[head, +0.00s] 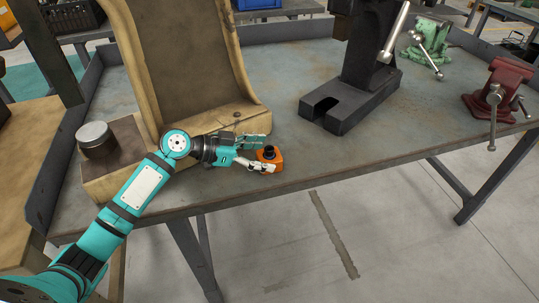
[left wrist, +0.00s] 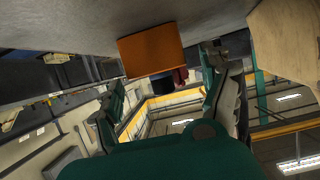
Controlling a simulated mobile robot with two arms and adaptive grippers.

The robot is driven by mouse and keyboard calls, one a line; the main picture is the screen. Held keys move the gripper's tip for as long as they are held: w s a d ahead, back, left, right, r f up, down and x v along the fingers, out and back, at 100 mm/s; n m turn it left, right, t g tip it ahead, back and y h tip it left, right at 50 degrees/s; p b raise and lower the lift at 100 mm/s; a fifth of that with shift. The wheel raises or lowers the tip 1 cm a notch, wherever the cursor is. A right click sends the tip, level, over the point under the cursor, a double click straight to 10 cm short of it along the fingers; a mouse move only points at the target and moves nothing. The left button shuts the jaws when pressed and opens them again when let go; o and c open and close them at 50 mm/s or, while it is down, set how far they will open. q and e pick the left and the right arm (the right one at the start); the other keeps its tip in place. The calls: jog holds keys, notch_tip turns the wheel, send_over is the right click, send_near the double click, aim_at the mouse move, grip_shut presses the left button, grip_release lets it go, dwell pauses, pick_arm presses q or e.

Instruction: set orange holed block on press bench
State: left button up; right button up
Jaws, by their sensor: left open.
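The orange holed block (head: 279,157) rests on the press bench (head: 330,150) near its front edge, with a dark round part on top. My left gripper (head: 268,153) is open at the block, one finger on its far side and one on its near side. In the left wrist view the orange block (left wrist: 152,50) shows against the bench surface, ahead of the spread fingers (left wrist: 168,98). I cannot tell whether either finger touches it. My right gripper is not in view.
A black arbor press (head: 358,92) stands behind and right of the block. A worn tan L-shaped stand (head: 185,50) is behind my left gripper, with a round metal-topped piece (head: 95,138) at left. A red vise (head: 497,90) and a green vise (head: 430,40) stand at right. Bench between block and press is clear.

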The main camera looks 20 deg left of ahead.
pick_arm(q)
jog(key=b+v, duration=0.1)
jog(key=v, duration=0.8)
jog(key=shift+s+a+r, duration=0.1)
jog(key=shift+s+a, duration=0.05)
jog(key=shift+s, duration=0.1)
